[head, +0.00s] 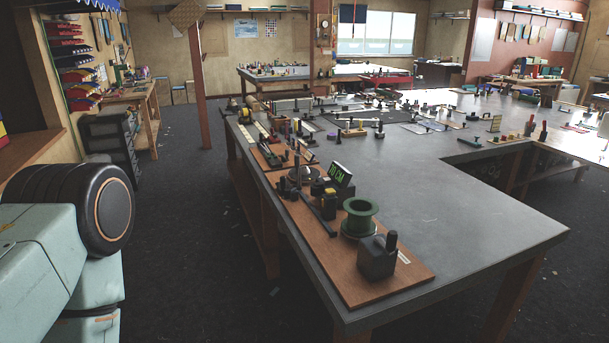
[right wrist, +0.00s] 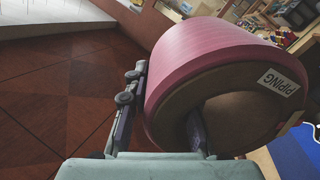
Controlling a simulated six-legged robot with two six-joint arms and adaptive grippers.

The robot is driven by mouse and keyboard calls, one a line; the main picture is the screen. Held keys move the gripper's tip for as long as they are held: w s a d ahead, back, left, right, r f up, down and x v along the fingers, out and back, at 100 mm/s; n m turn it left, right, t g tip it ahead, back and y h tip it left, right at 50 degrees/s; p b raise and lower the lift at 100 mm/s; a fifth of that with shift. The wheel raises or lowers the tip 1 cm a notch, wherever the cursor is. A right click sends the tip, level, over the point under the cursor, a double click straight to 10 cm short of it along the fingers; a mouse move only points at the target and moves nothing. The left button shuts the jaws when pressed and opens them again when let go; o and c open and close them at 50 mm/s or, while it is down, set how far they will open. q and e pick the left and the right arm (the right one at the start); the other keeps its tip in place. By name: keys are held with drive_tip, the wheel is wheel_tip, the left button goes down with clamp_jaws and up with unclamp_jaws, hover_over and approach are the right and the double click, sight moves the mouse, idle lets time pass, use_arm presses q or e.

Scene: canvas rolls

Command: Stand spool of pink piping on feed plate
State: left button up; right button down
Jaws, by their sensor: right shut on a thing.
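The spool of pink piping (right wrist: 215,48) fills much of the right wrist view. It is tilted, with a brown end face, a dark central hole and a white label reading PIPING, upside down. My right gripper (right wrist: 165,95) is shut on the spool's wall, one finger outside it and one in the hole. The spool and right gripper do not show in the head view. There, a brown board (head: 410,272) at the table's near end bears a dark round plate (head: 300,175) and a green spool (head: 360,217). I cannot tell which part is the feed plate. My left gripper is out of view.
The grey table (head: 490,220) is bare right of the board. A dark block (head: 377,257) and a sign reading 70 CM (head: 340,174) stand on the board. Many small tools crowd the table's far part. A brown post (head: 196,85) rises behind. Dark floor is open on the left.

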drive_tip(key=shift+w, duration=0.15)
drive_tip(key=shift+w+f, duration=0.1)
drive_tip(key=w+a+f+b, duration=0.1)
drive_tip(key=w+f+b, duration=0.25)
drive_tip(key=f, duration=1.05)
drive_tip(key=w+a+f+b, duration=0.25)
drive_tip(key=w+f, duration=0.25)
drive_tip(key=f, duration=0.9)
wheel_tip(320, 180, down, 29)
drive_tip(key=s+h+b, duration=0.1)
drive_tip(key=s+b, duration=0.2)
drive_tip(key=b, duration=0.5)
drive_tip(key=s+f+b, duration=0.5)
drive_tip(key=s+f, duration=0.7)
drive_tip(key=f, duration=0.4)
drive_tip(key=s+f+b, duration=0.6)
drive_tip(key=s+f, duration=0.6)
drive_tip(key=f, duration=0.4)
drive_tip(key=shift+s+d+f+y, duration=0.3)
drive_tip(key=shift+s+f, duration=0.05)
drive_tip(key=shift+s+r, duration=0.1)
